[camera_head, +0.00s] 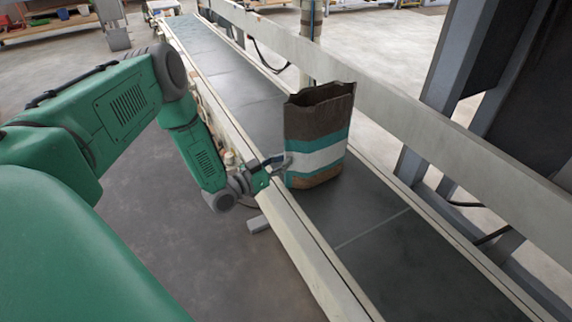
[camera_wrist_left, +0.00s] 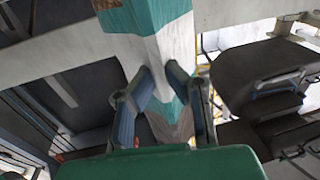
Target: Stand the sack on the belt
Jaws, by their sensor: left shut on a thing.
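The sack (camera_head: 318,136) is brown with teal and white bands, its top open. It looks upright on or just above the dark belt (camera_head: 372,235); I cannot tell if its base touches. My left gripper (camera_head: 283,163) reaches in from the left and is shut on the sack's near left edge, low down. In the left wrist view the gripper's two fingers (camera_wrist_left: 160,90) pinch the sack's edge (camera_wrist_left: 158,48) between them. The sack's far side is hidden. My right gripper is in neither view.
Pale side rails run along both edges of the belt, including the near rail (camera_head: 305,240). A higher beam (camera_head: 440,135) runs behind the sack. Grey machine posts (camera_head: 450,85) stand at the right. The belt in front of the sack is clear.

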